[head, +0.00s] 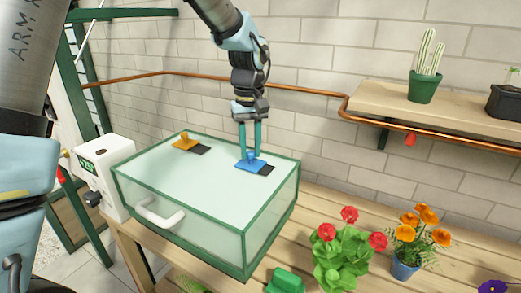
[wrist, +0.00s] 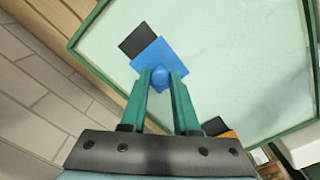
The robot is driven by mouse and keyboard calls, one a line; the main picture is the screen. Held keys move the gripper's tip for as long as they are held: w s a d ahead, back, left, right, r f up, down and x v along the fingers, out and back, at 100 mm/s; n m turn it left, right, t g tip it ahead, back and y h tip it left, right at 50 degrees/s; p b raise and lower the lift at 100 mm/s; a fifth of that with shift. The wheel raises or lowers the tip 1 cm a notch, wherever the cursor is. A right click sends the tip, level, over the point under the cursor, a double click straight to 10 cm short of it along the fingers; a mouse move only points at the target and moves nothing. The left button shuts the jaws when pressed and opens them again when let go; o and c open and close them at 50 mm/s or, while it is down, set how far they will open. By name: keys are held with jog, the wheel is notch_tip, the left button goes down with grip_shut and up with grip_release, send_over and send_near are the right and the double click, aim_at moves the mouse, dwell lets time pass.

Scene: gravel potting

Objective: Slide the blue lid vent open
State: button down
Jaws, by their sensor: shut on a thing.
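The blue lid vent (head: 246,165) is a flat blue slide with a small round knob, on the pale glass lid (head: 200,175) of a green-framed case. A dark patch (head: 267,169) shows beside the blue slide, on its right in the head view. In the wrist view the blue vent (wrist: 152,60) lies just ahead of the fingers, with the dark patch (wrist: 138,39) beyond it. My gripper (head: 250,152) reaches down from above, shut on the blue knob; its green fingers also show in the wrist view (wrist: 161,82) on either side of the knob.
An orange vent (head: 184,141) with its own dark patch sits left on the same lid. A white box with a display (head: 103,165) stands left of the case. Potted flowers (head: 407,255) stand on the bench at right. A wall shelf (head: 455,108) holds a cactus.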

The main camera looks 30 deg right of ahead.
aim_at(241, 160)
jog(key=shift+w+a, duration=0.35)
jog(key=shift+w, duration=0.35)
jog(key=shift+w+a, duration=0.3)
jog(key=shift+w, duration=0.35)
jog(key=c, duration=0.7)
grip_release()
jog(key=shift+o, duration=0.2)
notch_tip(241, 160, up, 11)
jog(key=b, duration=0.2)
jog(key=shift+a+f, duration=0.1)
